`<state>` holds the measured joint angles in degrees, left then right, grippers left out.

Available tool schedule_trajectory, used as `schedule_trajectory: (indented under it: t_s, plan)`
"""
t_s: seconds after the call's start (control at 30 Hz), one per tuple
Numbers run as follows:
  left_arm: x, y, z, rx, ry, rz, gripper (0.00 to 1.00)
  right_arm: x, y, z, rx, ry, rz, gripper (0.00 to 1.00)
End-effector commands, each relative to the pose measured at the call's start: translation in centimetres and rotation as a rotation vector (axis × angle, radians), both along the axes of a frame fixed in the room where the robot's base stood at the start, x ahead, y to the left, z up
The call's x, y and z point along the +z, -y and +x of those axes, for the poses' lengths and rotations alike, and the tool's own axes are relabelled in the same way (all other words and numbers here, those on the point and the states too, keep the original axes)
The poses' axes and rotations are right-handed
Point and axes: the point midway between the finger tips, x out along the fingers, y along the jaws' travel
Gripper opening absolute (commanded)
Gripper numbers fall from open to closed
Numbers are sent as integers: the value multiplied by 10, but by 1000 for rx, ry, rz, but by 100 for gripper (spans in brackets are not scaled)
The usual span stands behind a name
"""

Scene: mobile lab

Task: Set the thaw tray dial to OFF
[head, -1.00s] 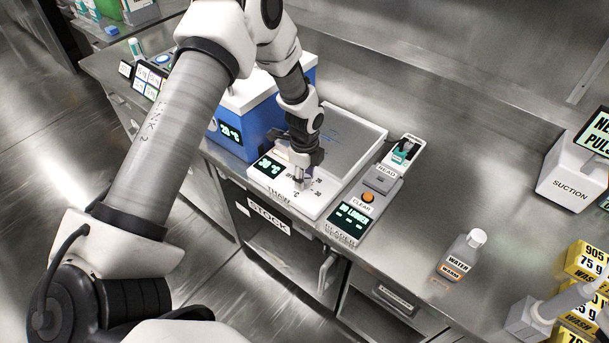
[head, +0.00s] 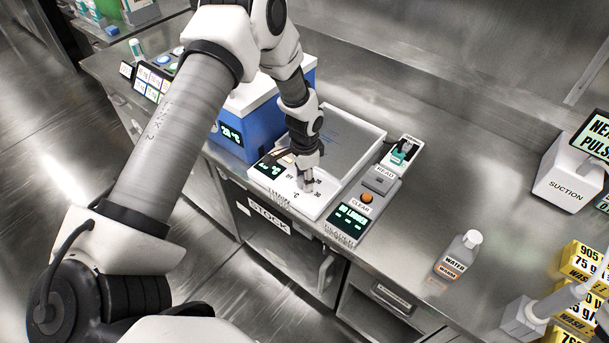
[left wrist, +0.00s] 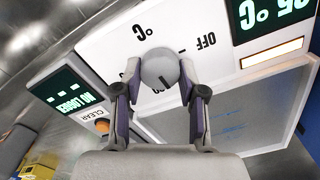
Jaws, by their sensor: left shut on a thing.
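The thaw tray (head: 352,133) stands on the bench, its white control panel at the front. In the left wrist view the panel (left wrist: 112,55) shows a round grey dial (left wrist: 158,68), a printed OFF label (left wrist: 206,40) and a dark tick between them. My left gripper (left wrist: 158,84) is shut on the dial, one finger on each side. In the head view this gripper (head: 307,182) is down at the panel and mostly hides the dial. A dark line shows on the dial, but I cannot tell its setting. My right gripper is not in view.
A blue box (head: 231,133) with a display stands left of the tray. The reader (head: 348,217) with its orange CLEAR button is close on the right. A water bottle (head: 458,256), yellow boxes (head: 583,258) and a suction unit (head: 570,180) stand farther right. The bench between is clear.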

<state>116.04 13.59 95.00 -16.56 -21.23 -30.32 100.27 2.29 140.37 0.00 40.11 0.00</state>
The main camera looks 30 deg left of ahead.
Motion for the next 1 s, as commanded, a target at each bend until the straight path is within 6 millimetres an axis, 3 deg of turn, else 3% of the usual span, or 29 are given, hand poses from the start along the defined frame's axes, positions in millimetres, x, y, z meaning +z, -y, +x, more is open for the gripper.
schedule_trajectory:
  t_s: [1.0]
  plan:
    - [3, -2, 1, 964, 3, 0, 6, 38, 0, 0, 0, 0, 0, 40]
